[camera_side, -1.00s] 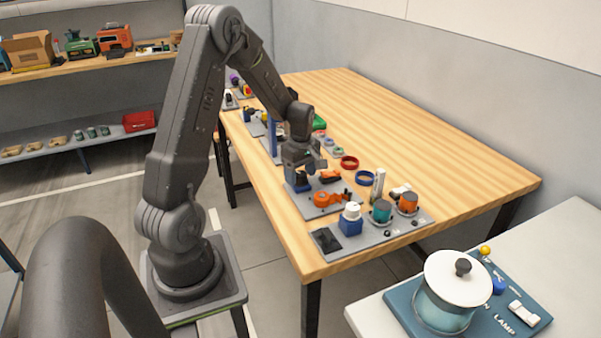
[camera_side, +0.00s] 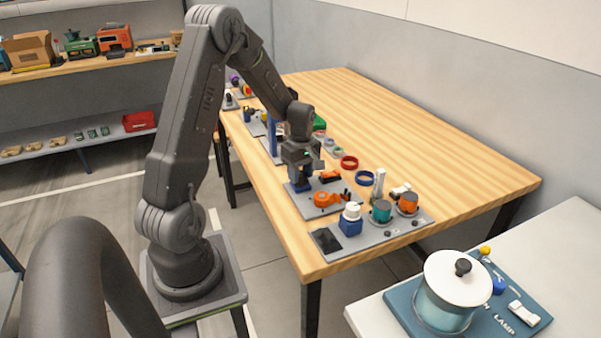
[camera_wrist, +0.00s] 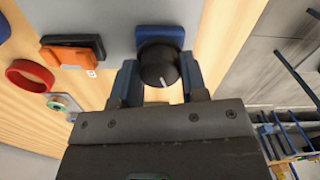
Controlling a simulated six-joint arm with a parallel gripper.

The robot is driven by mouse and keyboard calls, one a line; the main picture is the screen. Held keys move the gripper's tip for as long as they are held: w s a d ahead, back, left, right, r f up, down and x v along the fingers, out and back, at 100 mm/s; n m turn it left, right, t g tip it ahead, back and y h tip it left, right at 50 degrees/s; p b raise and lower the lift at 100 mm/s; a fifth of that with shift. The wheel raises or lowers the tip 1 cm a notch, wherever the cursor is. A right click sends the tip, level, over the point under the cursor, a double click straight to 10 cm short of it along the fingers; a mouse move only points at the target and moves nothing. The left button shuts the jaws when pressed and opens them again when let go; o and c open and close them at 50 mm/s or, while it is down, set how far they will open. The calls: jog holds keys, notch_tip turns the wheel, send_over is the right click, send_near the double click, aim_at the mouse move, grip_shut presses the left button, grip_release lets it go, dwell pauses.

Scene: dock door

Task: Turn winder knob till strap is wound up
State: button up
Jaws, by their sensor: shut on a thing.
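The winder knob (camera_wrist: 158,66) is black and round with a white mark on its face, seen in the wrist view. It sits on a blue block (camera_wrist: 160,35) on a grey plate (camera_wrist: 115,14). My gripper (camera_wrist: 159,75) has one finger on each side of the knob and is shut on it. I cannot make out the strap in either view.
An orange lever (camera_wrist: 68,57) on a black base and a red ring (camera_wrist: 30,75) lie left of the knob in the wrist view. Orange, blue and white parts stand on a nearer plate (camera_side: 405,233). The table's right side (camera_side: 440,140) is clear.

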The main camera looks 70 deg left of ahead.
jog(key=m, duration=0.5)
jog(key=shift+m, duration=0.4)
jog(key=m, duration=1.1)
jog(key=shift+m, duration=0.4)
jog(key=m, duration=0.5)
jog(key=shift+m, duration=0.4)
jog(key=o, duration=0.9)
jog(key=shift+o, duration=0.2)
